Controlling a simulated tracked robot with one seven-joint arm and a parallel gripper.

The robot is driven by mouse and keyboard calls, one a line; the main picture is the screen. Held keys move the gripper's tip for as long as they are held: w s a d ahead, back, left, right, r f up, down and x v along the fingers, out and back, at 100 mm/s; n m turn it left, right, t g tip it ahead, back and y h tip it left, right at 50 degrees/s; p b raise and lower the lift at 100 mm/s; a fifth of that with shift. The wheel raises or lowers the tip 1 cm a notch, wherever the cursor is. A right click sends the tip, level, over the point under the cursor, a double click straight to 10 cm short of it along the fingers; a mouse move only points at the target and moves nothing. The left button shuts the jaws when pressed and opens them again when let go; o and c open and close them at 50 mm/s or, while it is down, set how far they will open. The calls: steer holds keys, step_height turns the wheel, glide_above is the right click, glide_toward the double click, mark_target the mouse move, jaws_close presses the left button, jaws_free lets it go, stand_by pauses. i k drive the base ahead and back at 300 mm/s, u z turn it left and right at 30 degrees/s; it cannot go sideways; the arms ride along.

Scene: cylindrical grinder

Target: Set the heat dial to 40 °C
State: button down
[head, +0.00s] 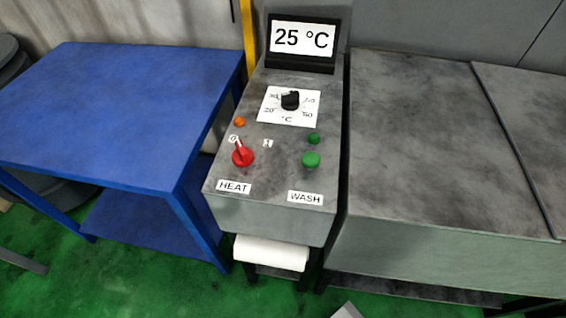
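The heat dial is a black knob (290,99) on a white scale plate (270,112) marked with numbers and °C, on the sloped top of a grey control console (225,182). The scale numbers are small; 20 reads at the lower left, the others are hard to read. I cannot tell exactly where the knob points. A display (303,39) above it reads 25 °C.
A green button (311,160) sits above the WASH label (306,197). An orange lamp (239,122) and a green lamp (314,139) are nearby. A blue table (120,110) stands left, a grey machine cabinet (420,150) right. A white roll (271,252) hangs below the console.

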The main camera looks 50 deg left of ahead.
mark_target(289, 101)
steer(key=z, duration=0.15)
steer(key=i, duration=0.15)
steer(key=u, duration=3.5)
steer(key=k, duration=1.05)
steer(key=z, duration=0.65)
steer(key=i, duration=0.95)
steer(key=z, duration=0.05)
